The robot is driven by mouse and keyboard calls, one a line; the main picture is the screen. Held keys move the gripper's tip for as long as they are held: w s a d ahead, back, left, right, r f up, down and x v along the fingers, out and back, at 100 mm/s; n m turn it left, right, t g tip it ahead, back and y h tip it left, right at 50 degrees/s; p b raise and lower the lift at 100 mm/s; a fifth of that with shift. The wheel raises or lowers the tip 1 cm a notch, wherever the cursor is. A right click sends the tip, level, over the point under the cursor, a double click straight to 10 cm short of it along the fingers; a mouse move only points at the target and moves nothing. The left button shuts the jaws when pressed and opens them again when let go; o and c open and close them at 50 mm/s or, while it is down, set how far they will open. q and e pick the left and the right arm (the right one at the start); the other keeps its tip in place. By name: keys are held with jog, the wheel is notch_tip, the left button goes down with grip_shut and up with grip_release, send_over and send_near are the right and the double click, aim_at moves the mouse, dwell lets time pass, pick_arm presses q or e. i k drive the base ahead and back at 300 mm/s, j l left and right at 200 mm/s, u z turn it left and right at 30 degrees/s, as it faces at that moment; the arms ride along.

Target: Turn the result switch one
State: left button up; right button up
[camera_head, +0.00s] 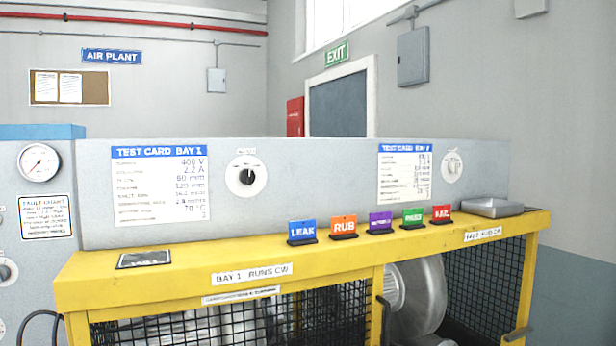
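A round rotary switch (246,176) with a black centre knob sits on the grey back panel, right of the Bay 1 test card (160,184). A small label above it is too small to read. A second, paler rotary switch (452,167) sits farther right, beside the Bay 2 test card (405,174). A third knob (5,271) is partly cut off at the left edge. I cannot tell from the labels which is the result switch. Neither of my grippers is in view.
A yellow-framed mesh bench (200,262) spans the front. On its top stand LEAK (302,231), RUB (343,226), purple, green and red tags, a dark flat plate (144,259) and a grey tray (491,207). A gauge (39,163) is at left.

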aim_at(248, 176)
jog(key=i+l+u, duration=0.1)
jog(key=l, duration=0.5)
jog(key=i+l+u, duration=0.1)
jog(key=l, duration=0.55)
jog(key=l+u, duration=0.1)
jog(key=l, duration=0.55)
jog(key=i, duration=0.05)
